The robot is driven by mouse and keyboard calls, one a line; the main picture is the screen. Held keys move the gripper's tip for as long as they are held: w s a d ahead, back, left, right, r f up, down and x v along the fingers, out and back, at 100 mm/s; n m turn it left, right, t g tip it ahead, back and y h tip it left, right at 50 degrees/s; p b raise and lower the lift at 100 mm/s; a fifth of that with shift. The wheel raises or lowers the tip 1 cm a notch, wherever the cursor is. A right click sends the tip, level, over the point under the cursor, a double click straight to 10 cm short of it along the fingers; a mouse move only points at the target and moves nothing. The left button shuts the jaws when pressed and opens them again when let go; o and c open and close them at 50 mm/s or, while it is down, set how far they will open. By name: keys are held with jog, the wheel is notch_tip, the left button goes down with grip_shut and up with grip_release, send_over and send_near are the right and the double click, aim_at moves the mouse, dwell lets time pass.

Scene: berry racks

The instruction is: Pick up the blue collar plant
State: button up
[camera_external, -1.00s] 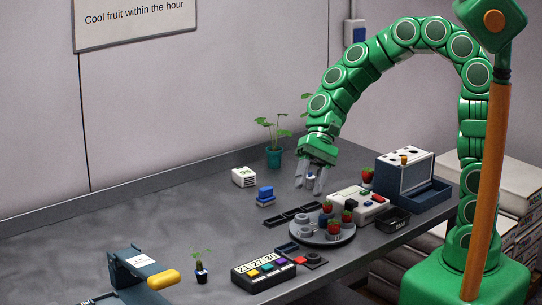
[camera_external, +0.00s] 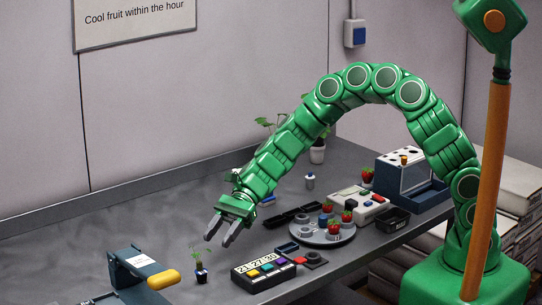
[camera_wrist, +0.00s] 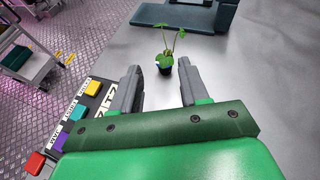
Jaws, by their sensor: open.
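A small seedling in a dark pot (camera_external: 201,275) stands upright on the grey table, left of the timer box. A thin light and blue band shows at its rim, though it is small here. In the wrist view the potted seedling (camera_wrist: 166,68) stands ahead, between the lines of the two fingers and beyond their tips. My gripper (camera_external: 218,241) is open and empty, above and to the right of the seedling, not touching it. The fingers also show in the wrist view (camera_wrist: 158,78).
A timer box with coloured buttons (camera_external: 262,271) lies right of the seedling. A dark blue device with a yellow handle (camera_external: 164,279) stands to its left. A round tray (camera_external: 312,240) with strawberries is further right. The table's left middle is clear.

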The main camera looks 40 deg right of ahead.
aim_at(198, 261)
jog(key=shift+w+a+f+m, duration=0.2)
jog(key=shift+a+f+m, duration=0.15)
jog(key=shift+f, duration=0.25)
jog(key=shift+w+a+f+m, duration=0.15)
jog(key=shift+a+f+m, duration=0.15)
jog(key=shift+f, duration=0.25)
jog(key=shift+x, duration=1.3)
jog(key=a, duration=0.1)
jog(key=s+a, duration=0.1)
jog(key=a, duration=0.1)
jog(key=shift+s+f, duration=0.15)
jog(key=shift+f, duration=0.05)
jog(key=shift+x, duration=1)
jog(key=shift+c, duration=0.4)
grip_shut()
